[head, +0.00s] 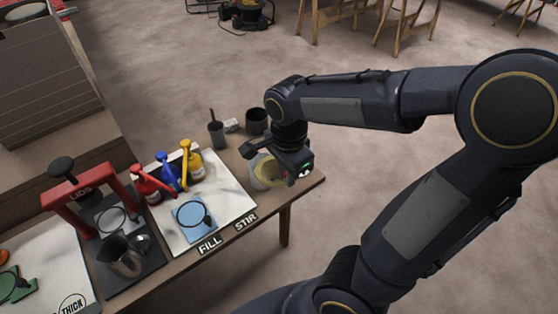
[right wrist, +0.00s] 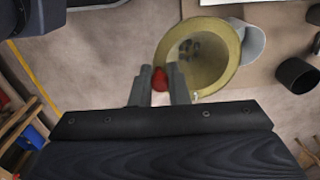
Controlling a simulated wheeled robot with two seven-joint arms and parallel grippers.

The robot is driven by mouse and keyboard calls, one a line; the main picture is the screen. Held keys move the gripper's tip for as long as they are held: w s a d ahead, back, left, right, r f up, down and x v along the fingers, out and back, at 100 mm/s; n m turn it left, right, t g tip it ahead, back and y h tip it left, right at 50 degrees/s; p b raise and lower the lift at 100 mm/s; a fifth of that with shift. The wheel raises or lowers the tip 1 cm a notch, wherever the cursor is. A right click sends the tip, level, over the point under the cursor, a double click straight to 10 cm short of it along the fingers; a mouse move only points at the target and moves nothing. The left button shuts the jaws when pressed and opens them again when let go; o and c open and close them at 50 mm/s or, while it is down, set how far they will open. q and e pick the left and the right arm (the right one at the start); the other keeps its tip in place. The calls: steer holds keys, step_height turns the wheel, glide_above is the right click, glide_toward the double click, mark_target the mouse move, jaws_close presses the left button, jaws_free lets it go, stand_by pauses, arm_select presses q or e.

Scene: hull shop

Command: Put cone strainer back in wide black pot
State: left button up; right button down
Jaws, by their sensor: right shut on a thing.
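The cone strainer (right wrist: 198,58) is a yellowish cone with a wide rim, seen from above in the right wrist view. My right gripper (right wrist: 160,82) is shut on a small red piece at its rim, seemingly its grip. In the head view the strainer (head: 269,172) hangs beside my right gripper (head: 296,172), near the table's right end, partly hidden by it. The wide black pot (head: 256,121) stands at the table's back corner, apart from the strainer. A black pot (right wrist: 297,73) also shows at the right of the right wrist view. My left gripper is not in view.
A pale container (right wrist: 250,45) is partly behind the strainer. A narrower dark pot (head: 216,134) holding a stick stands left of the wide one, with a small pale block (head: 232,125) between.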

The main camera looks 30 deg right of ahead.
step_height(320, 180, up, 7)
steer(key=s+p, duration=0.1)
steer(key=p, duration=0.4)
steer(key=shift+s+a+f+p, duration=0.15)
steer(key=shift+s+p, duration=0.1)
steer(key=shift+p, duration=0.1)
stand_by(0.3)
